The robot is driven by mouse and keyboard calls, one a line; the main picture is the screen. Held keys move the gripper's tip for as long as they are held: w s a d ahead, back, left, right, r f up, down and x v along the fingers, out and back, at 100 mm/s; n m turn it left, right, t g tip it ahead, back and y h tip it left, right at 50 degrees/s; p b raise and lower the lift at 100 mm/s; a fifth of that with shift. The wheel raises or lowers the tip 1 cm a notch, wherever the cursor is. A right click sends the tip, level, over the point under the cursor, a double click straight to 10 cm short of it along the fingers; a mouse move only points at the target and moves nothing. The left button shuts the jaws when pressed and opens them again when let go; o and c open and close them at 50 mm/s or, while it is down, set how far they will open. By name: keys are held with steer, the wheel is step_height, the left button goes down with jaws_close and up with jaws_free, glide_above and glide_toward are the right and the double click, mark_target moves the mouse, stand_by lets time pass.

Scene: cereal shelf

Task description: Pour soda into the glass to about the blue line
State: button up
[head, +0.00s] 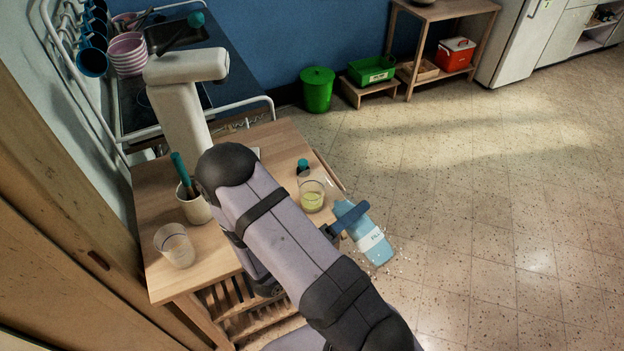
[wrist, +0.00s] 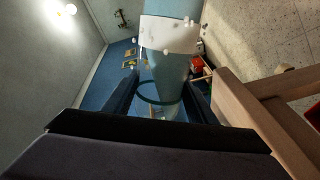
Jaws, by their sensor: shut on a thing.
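A light blue bottle (head: 375,248) with a white label is tilted beside the table's right edge, its upper end towards the glass. My gripper (head: 346,220) is shut around it; the bottle also runs down the middle of the wrist view (wrist: 172,68). The clear glass (head: 312,196) stands on the table just left of the gripper with yellow-green liquid in its lower part. The blue line cannot be made out in the head view. A dark teal ring shows in the wrist view, but I cannot tell whether it belongs to the glass. Small white specks surround the bottle.
On the wooden table (head: 160,275) stand an empty-looking glass (head: 175,246), a cup with a teal-handled utensil (head: 195,207) and a small teal-topped item (head: 303,166). My arm crosses above the table. Open floor (head: 480,220) lies to the right.

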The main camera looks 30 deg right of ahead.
mark_target(349, 207)
steer(key=shift+s+r+n, duration=0.1)
steer(key=shift+s+n, duration=0.05)
steer(key=shift+n, duration=0.35)
steer(key=shift+w+r+n+p, duration=0.2)
steer(key=shift+r+n+p, duration=0.3)
steer(key=shift+p, duration=0.4)
steer(key=shift+w+r+n+p, duration=0.25)
steer(key=shift+r+p, duration=0.3)
steer(key=shift+p, duration=0.35)
steer(key=shift+a+r+n+p, duration=0.1)
steer(key=shift+r+n+p, duration=0.75)
steer(key=shift+p, duration=0.6)
stand_by(1.6)
steer(key=shift+f, duration=0.1)
step_height(349, 207, down, 3)
steer(key=m+b, duration=0.1)
steer(key=b, duration=0.3)
steer(key=shift+s+m, duration=0.1)
steer(key=shift+m, duration=0.2)
steer(key=shift+s, duration=0.1)
steer(key=shift+r+m, duration=0.3)
steer(key=shift+r, duration=0.1)
steer(key=shift+f, duration=0.15)
